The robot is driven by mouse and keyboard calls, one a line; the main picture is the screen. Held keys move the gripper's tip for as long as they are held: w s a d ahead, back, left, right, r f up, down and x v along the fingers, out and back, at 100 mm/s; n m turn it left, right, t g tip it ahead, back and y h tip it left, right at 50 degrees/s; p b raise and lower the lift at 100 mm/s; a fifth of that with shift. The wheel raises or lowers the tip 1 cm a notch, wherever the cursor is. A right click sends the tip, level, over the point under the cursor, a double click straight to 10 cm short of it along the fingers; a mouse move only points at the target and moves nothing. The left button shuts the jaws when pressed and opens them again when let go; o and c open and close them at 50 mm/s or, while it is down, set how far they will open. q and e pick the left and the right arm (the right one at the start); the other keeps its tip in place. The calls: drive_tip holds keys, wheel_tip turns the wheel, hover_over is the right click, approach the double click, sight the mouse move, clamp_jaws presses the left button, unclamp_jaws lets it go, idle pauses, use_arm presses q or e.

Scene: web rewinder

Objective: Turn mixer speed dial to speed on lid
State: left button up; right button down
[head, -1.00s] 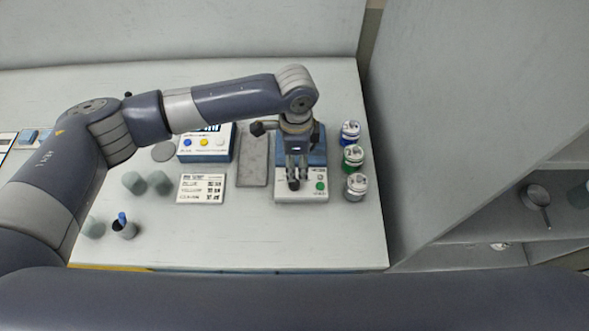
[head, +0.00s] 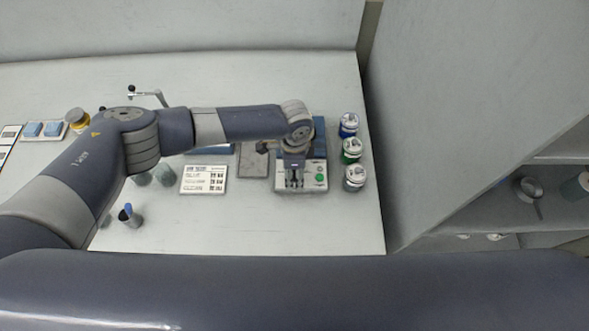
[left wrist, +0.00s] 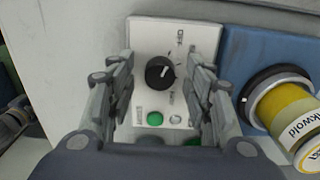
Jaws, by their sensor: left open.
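The mixer (head: 316,186) stands on the table at the right, with a white front panel and a green button (head: 319,177). In the left wrist view its black speed dial (left wrist: 160,73) with a white pointer line sits on the white panel (left wrist: 148,34). My left gripper (head: 294,184) is above the panel. In the left wrist view the open gripper (left wrist: 160,95) has its fingers on either side of the dial, with gaps visible; I cannot tell the height. Three lidded cans, blue (head: 348,125), green (head: 352,151) and grey-white (head: 354,178), stand right of the mixer. My right gripper is not in view.
A printed card (head: 204,179) and a grey plate (head: 253,164) lie left of the mixer. Grey-green cups and a dark cup (head: 130,216) stand further left. A wall bounds the table on the right. The front right tabletop is clear.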

use_arm(q)
drive_tip(key=c, duration=1.1)
